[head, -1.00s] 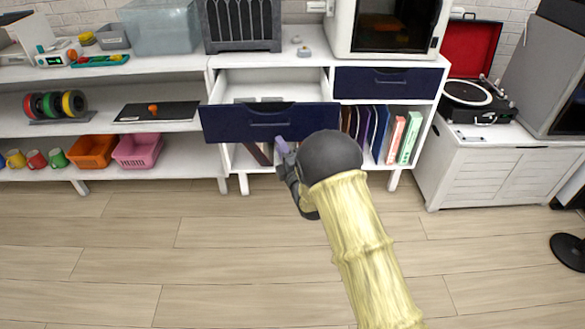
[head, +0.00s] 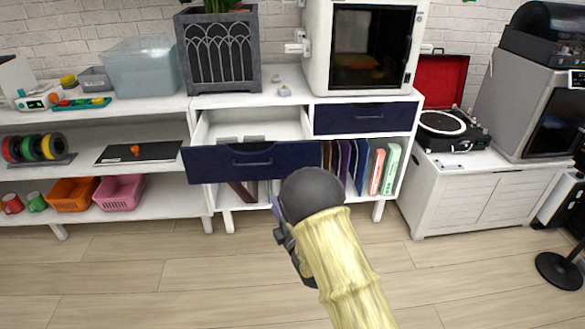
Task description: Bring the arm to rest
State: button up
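My arm, in a yellow sleeve, reaches up from the bottom right of the head view to a dark round wrist.
The open drawer juts out from the white cabinet (head: 293,101), with small grey items inside. A shut navy drawer (head: 366,118) is beside it. White shelves (head: 100,118) stand left, a white chest (head: 480,195) with a record player right. The wooden floor (head: 180,265) in front is clear.

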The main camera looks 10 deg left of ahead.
jog(key=shift+d, duration=0.1)
jog(key=s+d+r+m+g+h, duration=0.2)
jog(key=d+m+g+h, duration=0.3)
jog(key=d+m+h, duration=0.75)
jog(key=s+d+r+m+g, duration=0.1)
jog(key=s+d+m+g, duration=0.3)
jog(key=s+d+m, duration=0.55)
jog(key=s+d+m+g, duration=0.4)
jog(key=s+d, duration=0.2)
jog(key=s, duration=0.6)
notch_tip(320, 180, up, 34)
jog(key=p, duration=3.4)
jog(key=shift+s+r+g+y, duration=0.2)
jog(key=shift+s+g+y, duration=0.1)
jog(key=shift+s+y, duration=0.1)
